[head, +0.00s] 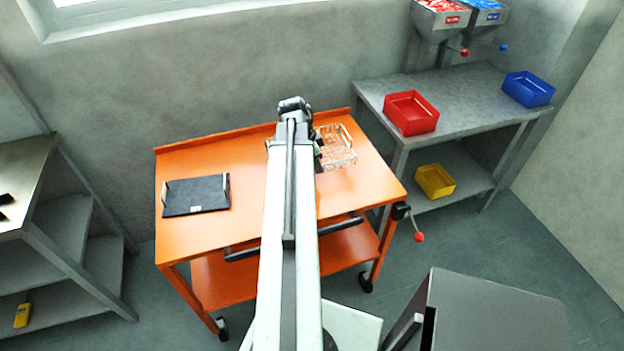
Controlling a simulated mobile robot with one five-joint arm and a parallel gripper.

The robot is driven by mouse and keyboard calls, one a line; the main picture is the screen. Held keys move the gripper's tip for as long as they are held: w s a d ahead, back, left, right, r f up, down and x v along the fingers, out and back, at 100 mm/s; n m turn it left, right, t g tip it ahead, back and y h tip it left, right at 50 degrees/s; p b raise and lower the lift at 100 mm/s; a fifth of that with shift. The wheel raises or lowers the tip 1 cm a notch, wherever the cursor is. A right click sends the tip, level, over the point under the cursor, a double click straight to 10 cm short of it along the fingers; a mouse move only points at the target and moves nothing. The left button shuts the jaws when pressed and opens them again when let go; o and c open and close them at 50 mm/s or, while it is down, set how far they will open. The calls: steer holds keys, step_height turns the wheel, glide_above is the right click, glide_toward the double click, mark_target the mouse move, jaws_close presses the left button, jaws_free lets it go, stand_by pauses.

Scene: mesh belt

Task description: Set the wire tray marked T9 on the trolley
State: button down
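The orange trolley (245,150) stands against the wall in the middle of the head view. A wire tray (338,148) shows over the right part of its top, just right of the end of my arm. I cannot read a T9 mark on it, nor tell whether it rests on the top or hangs a little above. My gripper (318,152) is at the tray's left side, mostly hidden by my arm. Its fingers do not show clearly, so I cannot tell whether they hold the tray.
A black tray with handles (196,195) lies on the trolley's left part. At right, a grey bench (455,108) bears a red bin (410,113) and a blue bin (527,89), with a yellow bin (435,181) below. A shelf unit (65,225) stands left; a grey box (495,315) is at front right.

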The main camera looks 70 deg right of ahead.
steer(key=shift+f, duration=0.2)
step_height(320, 180, down, 4)
steer(key=b, duration=0.3)
steer(key=shift+b, duration=0.35)
steer(key=shift+r, duration=0.25)
steer(key=shift+f, duration=0.25)
steer(key=c, duration=1.6)
jaws_free()
steer(key=shift+r, duration=0.1)
